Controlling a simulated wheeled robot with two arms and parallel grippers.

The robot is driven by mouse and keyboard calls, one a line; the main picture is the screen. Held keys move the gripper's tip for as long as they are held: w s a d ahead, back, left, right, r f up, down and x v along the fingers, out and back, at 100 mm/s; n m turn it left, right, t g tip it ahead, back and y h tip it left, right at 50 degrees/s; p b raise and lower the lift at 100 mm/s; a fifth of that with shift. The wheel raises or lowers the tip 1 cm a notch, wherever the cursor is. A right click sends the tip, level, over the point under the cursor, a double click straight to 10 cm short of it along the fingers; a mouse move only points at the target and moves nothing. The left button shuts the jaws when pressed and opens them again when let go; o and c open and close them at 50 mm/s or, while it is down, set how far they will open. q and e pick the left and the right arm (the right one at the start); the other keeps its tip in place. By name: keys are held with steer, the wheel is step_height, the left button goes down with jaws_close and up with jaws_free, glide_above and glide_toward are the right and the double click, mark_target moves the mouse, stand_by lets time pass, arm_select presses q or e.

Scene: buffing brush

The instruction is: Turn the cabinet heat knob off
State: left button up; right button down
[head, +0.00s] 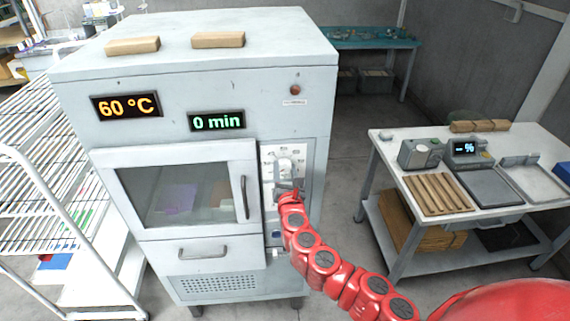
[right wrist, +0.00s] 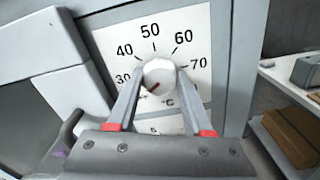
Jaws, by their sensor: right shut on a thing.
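The heat knob is a round white knob (right wrist: 160,75) on a white dial plate (right wrist: 205,30) marked 30, 40, 50, 60 and 70 with °C below. Its red mark points to the lower left, below the 30. In the head view the dial plate (head: 283,152) is on the right of the front of the grey cabinet (head: 220,75). My right gripper (right wrist: 160,88) has its two fingers on either side of the knob, shut on it; in the head view the gripper (head: 286,184) partly covers the panel. My left gripper is in neither view.
The cabinet shows an orange 60 °C display (head: 126,106) and a green 0 min display (head: 216,121). A windowed door (head: 180,190) with a vertical handle (head: 244,197) is beside the panel. A white table (head: 400,160) stands right, a wire rack (head: 40,160) left.

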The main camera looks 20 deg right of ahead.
steer(key=shift+r+n+p, duration=0.1)
steer(key=shift+n+p, duration=0.6)
steer(key=shift+n, duration=0.4)
steer(key=shift+c, duration=1.5)
jaws_free()
steer(key=shift+s, duration=0.1)
